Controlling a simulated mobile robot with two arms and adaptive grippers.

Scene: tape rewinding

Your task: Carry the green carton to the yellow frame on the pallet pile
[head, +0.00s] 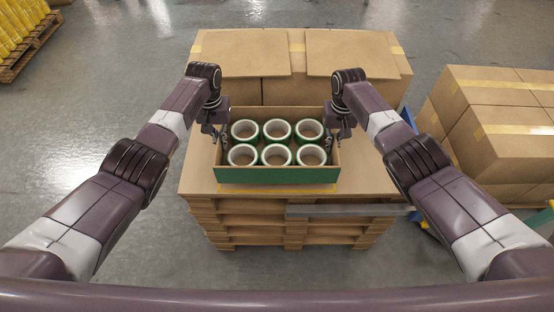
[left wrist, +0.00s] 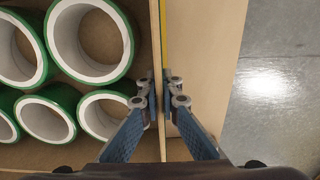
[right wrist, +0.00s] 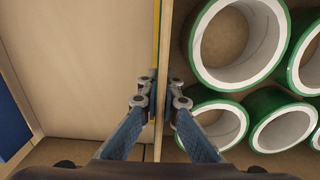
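The green carton (head: 277,175) is an open box with brown inner walls, resting level on the pallet pile (head: 200,188). Several green-edged tape rolls (head: 277,155) stand in it in two rows. The yellow frame (head: 312,188) shows as a thin strip along the carton's front and beside its side walls in both wrist views; the carton hides the rest. My left gripper (left wrist: 160,92) is shut on the carton's left wall, one finger on each side. My right gripper (right wrist: 160,92) is shut the same way on the right wall.
Closed cardboard boxes (head: 240,50) stand directly behind the carton. More taped boxes (head: 490,100) are stacked at the right. A grey metal bar (head: 345,211) crosses the pile's front. A pallet with yellow goods (head: 20,30) stands far left. The floor left is clear.

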